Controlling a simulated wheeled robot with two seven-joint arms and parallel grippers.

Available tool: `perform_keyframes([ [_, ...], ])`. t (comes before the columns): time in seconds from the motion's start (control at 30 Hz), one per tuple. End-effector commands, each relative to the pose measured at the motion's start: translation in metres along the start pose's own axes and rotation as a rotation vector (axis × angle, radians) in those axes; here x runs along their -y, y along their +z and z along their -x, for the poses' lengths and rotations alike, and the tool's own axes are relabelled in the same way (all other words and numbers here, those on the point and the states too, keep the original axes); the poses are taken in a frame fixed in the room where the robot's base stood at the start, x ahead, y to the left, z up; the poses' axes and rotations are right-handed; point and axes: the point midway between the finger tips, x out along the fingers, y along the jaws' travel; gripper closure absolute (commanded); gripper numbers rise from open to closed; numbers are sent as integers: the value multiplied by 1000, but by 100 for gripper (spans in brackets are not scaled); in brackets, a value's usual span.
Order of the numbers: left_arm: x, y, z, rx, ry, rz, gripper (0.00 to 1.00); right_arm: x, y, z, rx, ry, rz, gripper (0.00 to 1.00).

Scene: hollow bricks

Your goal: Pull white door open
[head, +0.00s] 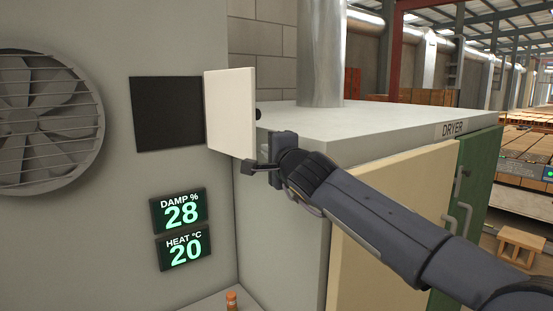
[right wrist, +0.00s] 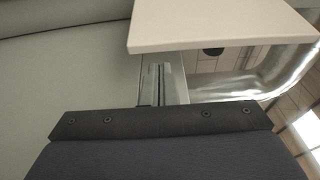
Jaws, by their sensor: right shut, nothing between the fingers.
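The small white door (head: 229,112) stands swung out from the grey wall, at the right side of a dark square opening (head: 167,113). Its dark round knob (head: 258,114) shows just past the door's right edge. My right gripper (head: 250,168) is shut and empty at the lower right corner of the door. I cannot tell whether it touches the door. In the right wrist view the shut fingers (right wrist: 161,80) lie below the white door's edge (right wrist: 220,43), with the dark knob (right wrist: 213,51) beyond. My left gripper is not in view.
A round fan grille (head: 45,118) is on the wall at left, with two green-lit displays (head: 182,228) below the opening. The dryer cabinet (head: 390,122) stands right, behind my arm, with a metal pipe (head: 320,55) rising from it. An orange-brown bottle (head: 231,300) is at the bottom.

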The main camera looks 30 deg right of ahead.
Motion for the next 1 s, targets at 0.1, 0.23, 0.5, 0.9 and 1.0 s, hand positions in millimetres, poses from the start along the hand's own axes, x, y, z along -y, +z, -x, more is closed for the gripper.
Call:
perform_keyframes([
  [0.1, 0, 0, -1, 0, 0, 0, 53, 0, 0, -13, 1, -1, 1, 100],
  [0.23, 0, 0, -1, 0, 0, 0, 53, 1, 0, -19, 1, -1, 2, 100],
  [0.5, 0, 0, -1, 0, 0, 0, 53, 1, 0, -20, 0, -2, 3, 100],
  [0.9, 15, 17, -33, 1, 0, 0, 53, -4, 33, -11, -94, 0, 3, 100],
  [1.0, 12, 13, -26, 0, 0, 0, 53, 2, 45, -8, -105, 0, 4, 100],
])
